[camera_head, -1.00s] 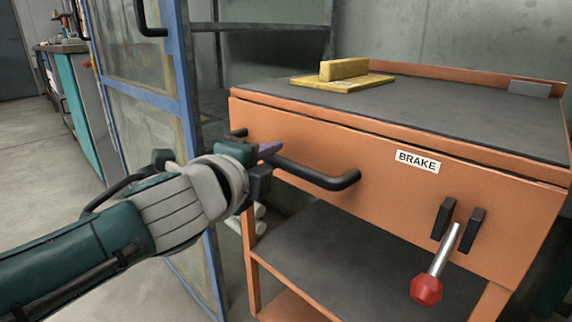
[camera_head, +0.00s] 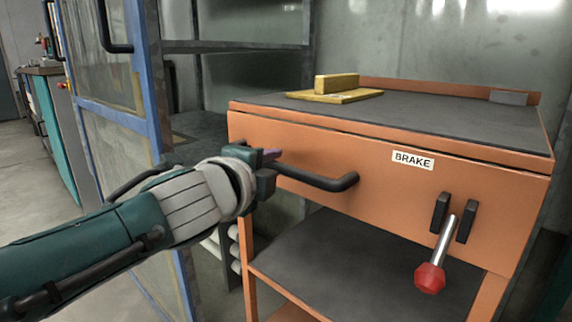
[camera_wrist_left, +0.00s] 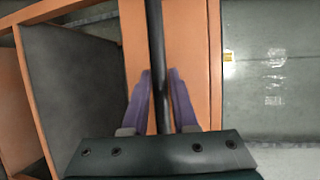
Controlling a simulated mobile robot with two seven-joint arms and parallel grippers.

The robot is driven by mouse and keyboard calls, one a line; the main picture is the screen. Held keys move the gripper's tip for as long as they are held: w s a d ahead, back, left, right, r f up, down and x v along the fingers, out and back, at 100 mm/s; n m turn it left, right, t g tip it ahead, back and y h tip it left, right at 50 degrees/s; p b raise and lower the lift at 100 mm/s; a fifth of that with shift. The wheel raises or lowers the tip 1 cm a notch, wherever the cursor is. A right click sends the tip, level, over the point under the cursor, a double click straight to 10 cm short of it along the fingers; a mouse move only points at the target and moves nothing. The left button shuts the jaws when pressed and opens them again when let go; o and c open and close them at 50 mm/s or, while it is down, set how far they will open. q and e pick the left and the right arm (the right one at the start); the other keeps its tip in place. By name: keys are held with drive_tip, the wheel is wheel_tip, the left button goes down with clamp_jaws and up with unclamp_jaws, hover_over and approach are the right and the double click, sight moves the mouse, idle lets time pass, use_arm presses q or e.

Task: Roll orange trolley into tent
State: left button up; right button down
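The orange trolley (camera_head: 310,150) fills the right half of the head view, with a dark top, a lower shelf and a BRAKE label (camera_head: 413,161). Its red-knobbed brake lever (camera_head: 430,277) slants down at the front right. My left gripper (camera_head: 270,165) is at the left end of the black front handle (camera_head: 335,184). In the left wrist view its purple fingers (camera_wrist_left: 160,100) lie close on both sides of the black handle (camera_wrist_left: 156,40), shut on it. A blue-framed panel with cloudy panes (camera_head: 120,120), perhaps part of the tent, stands at left. My right gripper is not in view.
A yellow block on a yellow board (camera_head: 338,86) lies on the trolley top. Grey metal shelving (camera_head: 235,46) stands behind it. A teal-sided workbench (camera_head: 60,125) is at far left, with open floor (camera_head: 30,190) before it.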

use_arm(q)
drive_tip(key=o, duration=0.4)
drive_tip(key=shift+c, duration=0.2)
drive_tip(key=shift+s+a+r+p, duration=0.1)
drive_tip(key=shift+s+r+p, duration=0.1)
drive_tip(key=shift+s+p, duration=0.25)
drive_tip(key=p+v, duration=0.5)
drive_tip(key=v, duration=0.4)
drive_tip(key=shift+f, duration=0.1)
